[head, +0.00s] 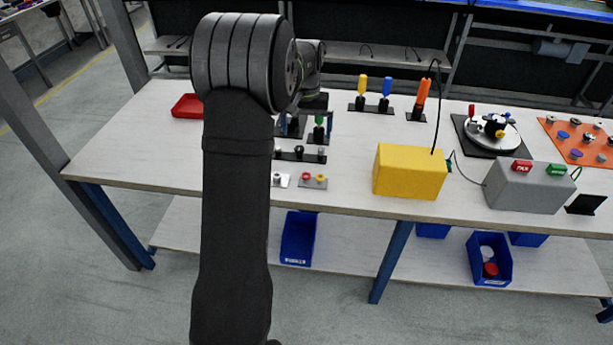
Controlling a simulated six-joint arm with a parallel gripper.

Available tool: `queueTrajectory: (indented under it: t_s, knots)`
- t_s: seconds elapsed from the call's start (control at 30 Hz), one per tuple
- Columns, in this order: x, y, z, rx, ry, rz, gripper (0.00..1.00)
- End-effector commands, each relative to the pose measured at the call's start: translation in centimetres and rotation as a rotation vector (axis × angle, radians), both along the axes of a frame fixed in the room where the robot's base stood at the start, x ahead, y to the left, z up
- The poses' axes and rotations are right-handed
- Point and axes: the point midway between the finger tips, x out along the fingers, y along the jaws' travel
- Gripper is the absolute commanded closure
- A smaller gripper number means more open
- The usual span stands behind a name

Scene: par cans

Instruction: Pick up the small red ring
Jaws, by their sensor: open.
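In the head view, a small red ring-like piece (306,176) sits on a small grey plate near the front edge of the white table, beside a yellow piece (320,177). It is too small to make out its hole. My arm stands in front of the table at the left of centre. My gripper (312,118) is partly hidden below the dark wrist, above the table and behind the red piece as seen from here. It is open, with nothing seen held in it, and apart from the red piece.
Small dark fixtures (300,154) stand just behind the red piece. A yellow box (410,173) and a grey box with buttons (527,187) stand to the right. A red tray (187,106) lies at the left. The table's left part is mostly clear.

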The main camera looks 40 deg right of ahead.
Motion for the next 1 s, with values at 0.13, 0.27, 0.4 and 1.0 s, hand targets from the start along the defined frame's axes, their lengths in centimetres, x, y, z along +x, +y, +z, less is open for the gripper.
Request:
queueTrajectory:
  t_s: [0.13,0.27,0.4,1.0]
  knots:
    - [0.0,0.0,0.81,0.0,0.0,0.0,0.0]
    - [-0.01,0.01,0.86,0.001,0.001,0.0,0.0]
    - [-0.01,0.01,0.84,0.001,0.001,0.0,0.08]
    - [-0.45,0.22,0.81,-0.006,-0.015,-0.071,0.52]
